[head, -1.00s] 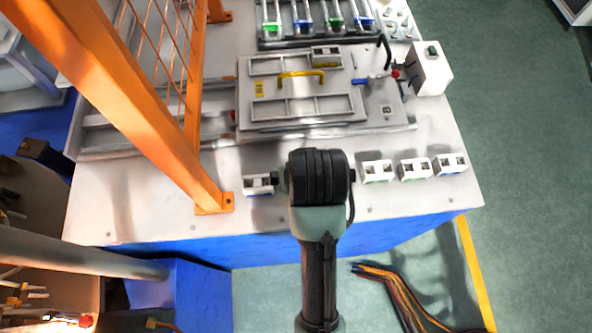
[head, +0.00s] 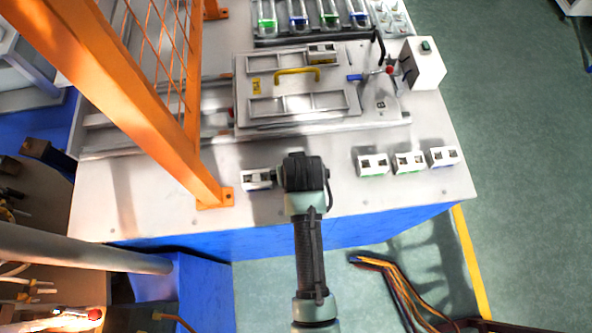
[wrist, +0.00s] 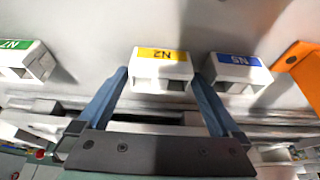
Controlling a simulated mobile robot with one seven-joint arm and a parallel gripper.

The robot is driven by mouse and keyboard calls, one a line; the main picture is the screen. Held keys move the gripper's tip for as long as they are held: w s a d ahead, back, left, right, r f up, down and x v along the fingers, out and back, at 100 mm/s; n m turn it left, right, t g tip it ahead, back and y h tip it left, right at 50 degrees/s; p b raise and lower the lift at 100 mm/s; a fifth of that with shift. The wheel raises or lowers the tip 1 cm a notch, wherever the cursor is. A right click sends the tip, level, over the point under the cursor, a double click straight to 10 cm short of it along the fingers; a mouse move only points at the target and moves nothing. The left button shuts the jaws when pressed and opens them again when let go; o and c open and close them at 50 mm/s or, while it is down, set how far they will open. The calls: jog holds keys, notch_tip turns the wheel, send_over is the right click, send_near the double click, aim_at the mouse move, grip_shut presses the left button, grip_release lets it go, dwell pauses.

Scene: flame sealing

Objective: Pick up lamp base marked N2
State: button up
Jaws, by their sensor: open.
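The lamp base N2 (wrist: 162,70) is a white block with a yellow label, seen in the wrist view on the light table top. My gripper (wrist: 160,76) is open, with one blue-grey finger on each side of N2 and a small gap visible. The block sits around the fingertips; I cannot tell how deep it is between them. In the head view my arm's end hides N2. The blue-labelled base N5 (wrist: 240,68) stands close beside the finger on the right; it also shows in the head view (head: 257,179).
A green-labelled base N7 (wrist: 27,60) stands at left in the wrist view. In the head view, three white bases (head: 409,163) stand at right, an orange post (head: 170,130) rises at left, and a fixture plate with a yellow handle (head: 297,74) lies behind.

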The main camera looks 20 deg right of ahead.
jog(key=shift+f, duration=0.15)
jog(key=c, duration=1.2)
jog(key=shift+o, duration=0.2)
